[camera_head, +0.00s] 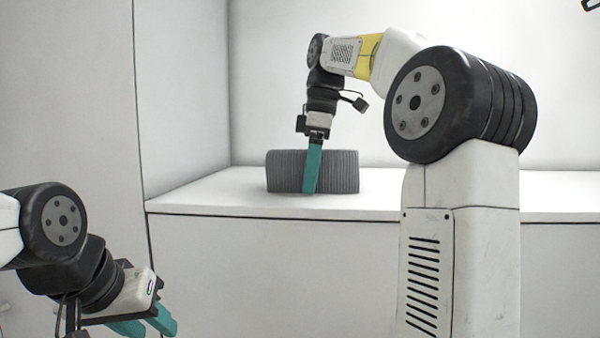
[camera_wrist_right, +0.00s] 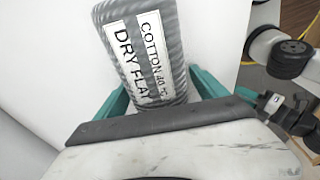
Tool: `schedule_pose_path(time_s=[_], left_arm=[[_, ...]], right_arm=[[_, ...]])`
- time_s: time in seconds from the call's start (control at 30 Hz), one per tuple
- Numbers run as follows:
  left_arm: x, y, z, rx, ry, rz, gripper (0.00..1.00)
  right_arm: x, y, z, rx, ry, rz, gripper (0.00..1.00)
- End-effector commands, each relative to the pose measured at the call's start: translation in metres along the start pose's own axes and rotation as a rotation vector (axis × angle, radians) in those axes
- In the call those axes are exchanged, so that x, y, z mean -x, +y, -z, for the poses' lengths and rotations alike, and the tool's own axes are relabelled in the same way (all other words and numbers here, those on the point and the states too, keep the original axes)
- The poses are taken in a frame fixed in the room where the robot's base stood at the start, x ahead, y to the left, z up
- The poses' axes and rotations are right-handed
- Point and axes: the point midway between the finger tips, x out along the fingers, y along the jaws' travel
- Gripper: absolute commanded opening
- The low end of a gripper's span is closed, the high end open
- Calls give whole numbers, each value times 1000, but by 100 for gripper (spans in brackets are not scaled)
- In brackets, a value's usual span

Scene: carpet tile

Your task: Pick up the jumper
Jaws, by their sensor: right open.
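The jumper (camera_head: 338,172) is a grey ribbed roll lying on its side on a white shelf. In the right wrist view the jumper (camera_wrist_right: 180,25) shows white labels reading "COTTON 40" and "DRY FLA", the rest cut off. My right gripper (camera_head: 311,188) points down at the jumper, with a teal finger in front of it. In the wrist view the teal fingers of this gripper (camera_wrist_right: 160,92) are apart, one on each side of the roll. I cannot tell whether they touch it. My left gripper (camera_head: 146,328) is low at the left, away from the shelf, with two teal fingers apart and nothing seen between them.
The white shelf (camera_head: 210,199) has a front edge below the jumper and walls at its left and back. The shelf is clear on both sides of the roll, though my right arm hides part of the right side.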

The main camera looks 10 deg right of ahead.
Motion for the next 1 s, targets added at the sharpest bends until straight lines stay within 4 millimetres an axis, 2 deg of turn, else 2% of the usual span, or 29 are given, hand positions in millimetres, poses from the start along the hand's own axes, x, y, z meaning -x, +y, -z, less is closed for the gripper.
schedule_pose_path(time_s=[0.07,0.4,0.5,0.77,1.0], left_arm=[[0,0,0,0,0,0,36],[0,0,0,0,0,0,36],[0,0,0,0,0,0,36],[0,0,0,0,0,0,36],[0,0,0,0,0,0,36]], right_arm=[[0,0,0,0,0,0,82],[0,0,0,0,0,0,15],[1,-1,0,0,0,-1,0],[2,0,0,0,1,-1,0],[13,0,2,1,1,-1,0]])
